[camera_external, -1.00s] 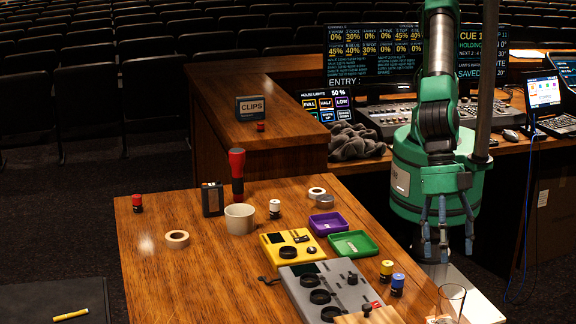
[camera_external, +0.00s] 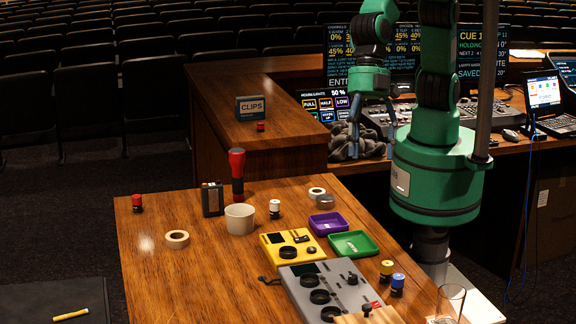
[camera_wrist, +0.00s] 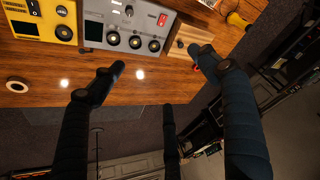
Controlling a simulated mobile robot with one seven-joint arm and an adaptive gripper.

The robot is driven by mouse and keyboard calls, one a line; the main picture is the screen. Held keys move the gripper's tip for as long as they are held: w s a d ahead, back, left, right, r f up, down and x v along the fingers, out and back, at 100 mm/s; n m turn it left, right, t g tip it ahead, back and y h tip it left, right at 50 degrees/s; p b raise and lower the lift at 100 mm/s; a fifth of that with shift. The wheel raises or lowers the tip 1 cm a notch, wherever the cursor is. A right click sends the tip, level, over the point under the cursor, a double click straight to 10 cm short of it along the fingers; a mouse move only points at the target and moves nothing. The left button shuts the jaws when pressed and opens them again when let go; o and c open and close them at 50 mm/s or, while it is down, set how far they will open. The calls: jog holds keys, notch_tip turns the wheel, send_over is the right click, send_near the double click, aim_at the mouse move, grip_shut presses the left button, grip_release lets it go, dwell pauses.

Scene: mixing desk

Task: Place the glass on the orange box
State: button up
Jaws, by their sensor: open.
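A clear drinking glass (camera_external: 450,302) stands upright at the near right corner of the wooden table in the external view, partly cut off by the frame's bottom edge. I cannot make out the glass in the wrist view. No plainly orange box shows. A yellow box with knobs (camera_external: 290,245) lies mid-table, and shows top left in the wrist view (camera_wrist: 42,22). My gripper (camera_external: 373,135) is open and empty, raised in front of the back desk, well away from the glass. Its spread dark fingers (camera_wrist: 155,65) fill the wrist view.
A grey mixer (camera_external: 325,290) and wooden block (camera_external: 372,317) lie left of the glass; blue-topped (camera_external: 397,285) and yellow-topped (camera_external: 386,270) jars stand behind it. Purple (camera_external: 328,224) and green (camera_external: 353,244) trays, a white cup (camera_external: 240,218) and a red-topped torch (camera_external: 237,175) stand farther back. The table's left front is clear.

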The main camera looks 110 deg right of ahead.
jog(key=s+d+r+m+t+h, duration=0.1)
jog(key=d+r+m, duration=0.35)
jog(key=d, duration=0.95)
jog(key=s+d+r+m+t, duration=0.1)
jog(key=d+r, duration=0.6)
jog(key=d, duration=0.7)
jog(key=s+d+m+h, duration=0.1)
jog(key=s+d+m, duration=0.2)
jog(key=s+d, duration=0.5)
jog(key=s+d+m+t+h, duration=0.1)
jog(key=s+d+m, duration=0.3)
jog(key=s+d, duration=0.5)
jog(key=d+h, duration=0.1)
jog(key=d, duration=0.5)
jog(key=shift+s+d, duration=0.15)
jog(key=shift+f+b, duration=0.95)
jog(key=shift+b, duration=0.15)
